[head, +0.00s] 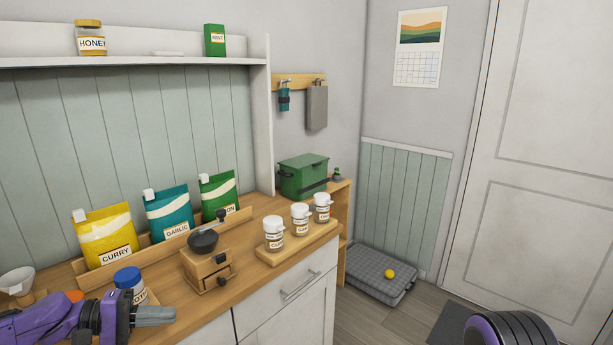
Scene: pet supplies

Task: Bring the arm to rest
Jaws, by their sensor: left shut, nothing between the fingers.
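My left gripper (168,316) reaches in from the lower left on a purple arm. Its grey fingers are shut with nothing between them and point right, over the front of the wooden counter (224,302). It is in front of a jar with a blue lid (128,278) and partly hides it. I cannot tell whether they touch. A dark purple and black part of my other arm shows at the bottom right edge; its gripper is out of view.
A wooden grinder (207,264), a board with several white-lidded jars (273,233) and a rack (165,245) with curry, garlic and another pouch stand on the counter. A white funnel (17,281) is at left. A green box (303,177) stands beyond; a grey pet bed (372,275) lies on the floor.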

